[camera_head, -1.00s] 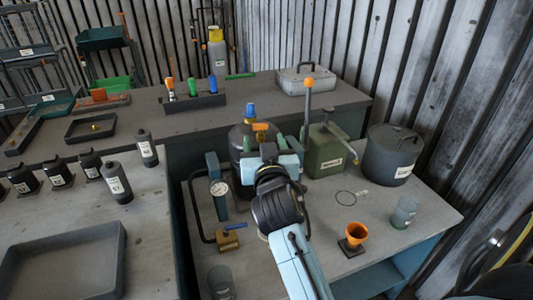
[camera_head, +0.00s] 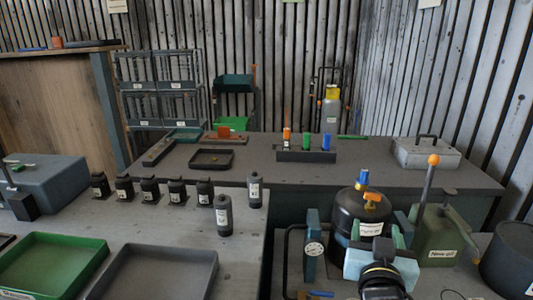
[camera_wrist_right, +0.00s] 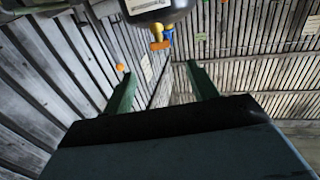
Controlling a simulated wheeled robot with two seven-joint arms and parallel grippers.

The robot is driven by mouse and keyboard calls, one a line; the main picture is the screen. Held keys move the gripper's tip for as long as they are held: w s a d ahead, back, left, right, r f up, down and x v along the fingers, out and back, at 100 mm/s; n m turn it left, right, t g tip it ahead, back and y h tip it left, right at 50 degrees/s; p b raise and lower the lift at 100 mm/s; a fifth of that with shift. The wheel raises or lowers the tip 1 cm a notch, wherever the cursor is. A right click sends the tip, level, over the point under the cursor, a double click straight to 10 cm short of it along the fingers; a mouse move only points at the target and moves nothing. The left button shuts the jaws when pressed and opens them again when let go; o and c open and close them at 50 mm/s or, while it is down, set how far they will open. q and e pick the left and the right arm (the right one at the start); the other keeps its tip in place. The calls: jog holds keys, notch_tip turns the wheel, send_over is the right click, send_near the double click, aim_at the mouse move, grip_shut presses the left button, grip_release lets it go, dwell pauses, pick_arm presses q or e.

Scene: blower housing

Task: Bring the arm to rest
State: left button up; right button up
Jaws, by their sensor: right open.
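My right gripper (camera_head: 380,238) is at the lower right of the head view, in front of a black tank (camera_head: 347,228) with a blue and orange valve on top. Its two green fingers stand apart with nothing seen between them. In the right wrist view the fingers (camera_wrist_right: 160,72) are also spread, with the dark tank and its orange and blue valve beyond them at the top. I cannot tell whether the gripper touches the tank. My left gripper is not in view.
A green can (camera_head: 435,235) with an orange-tipped lever stands just right of the gripper. A pressure gauge (camera_head: 314,248) is to its left. Several black bottles line the left bench, with a green tray (camera_head: 100,246) and a grey tray (camera_head: 213,258). A grey toolbox (camera_head: 427,152) sits behind.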

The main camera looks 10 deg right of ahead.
jog(key=s+a+f+n+g+y, duration=0.1)
jog(key=s+f+n+g+y, duration=0.15)
jog(key=s+f, duration=0.4)
jog(key=s+a+f+n+g+y, duration=0.1)
jog(key=s+f+g+y, duration=0.25)
jog(key=f, duration=0.55)
jog(key=s+a+f+n+g+y, duration=0.1)
jog(key=s+a+f+n+g, duration=0.15)
jog(key=s, duration=0.35)
jog(key=s+a+f+n+g+y, duration=0.1)
jog(key=s+a+f+g, duration=0.1)
jog(key=s+f+g, duration=0.3)
jog(key=s+d+f, duration=0.1)
jog(key=s+f, duration=0.1)
jog(key=f, duration=1.1)
jog(key=s+d+f, duration=0.1)
jog(key=s+f, duration=0.1)
jog(key=f, duration=1.1)
jog(key=s+d+f, duration=0.2)
jog(key=s+f, duration=0.4)
jog(key=s, duration=0.1)
jog(key=s+d+f+n+g, duration=0.1)
jog(key=s+d+f, duration=0.2)
jog(key=s+f, duration=0.4)
jog(key=shift+s+h, duration=0.3)
jog(key=shift+s, duration=0.4)
